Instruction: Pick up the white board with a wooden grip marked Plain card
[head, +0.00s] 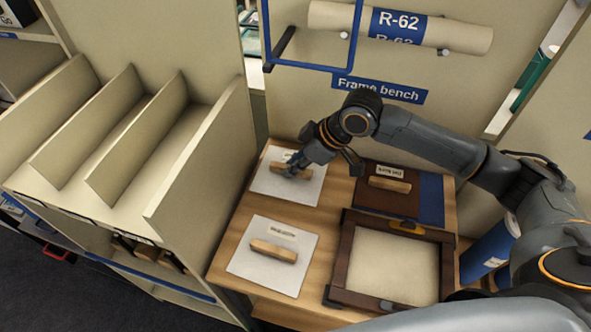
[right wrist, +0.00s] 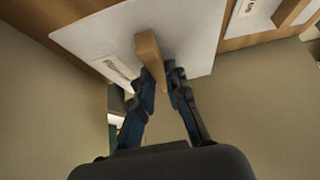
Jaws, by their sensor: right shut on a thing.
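A white board (head: 309,188) with a wooden grip lies at the back left of the bench; its label is partly hidden in the head view and too small to read in the right wrist view. My right gripper (head: 297,168) is over it, shut on its wooden grip (right wrist: 149,55), with a finger on each side. I cannot tell whether the board touches the bench. A second white board (head: 246,264) with a wooden grip and small label lies flat in front; I cannot read that label surely. My left gripper is not in view.
A divided rack (head: 190,160) stands left. A "Frame bench" sign (head: 380,87) and an R-62 roll (head: 455,36) are behind.

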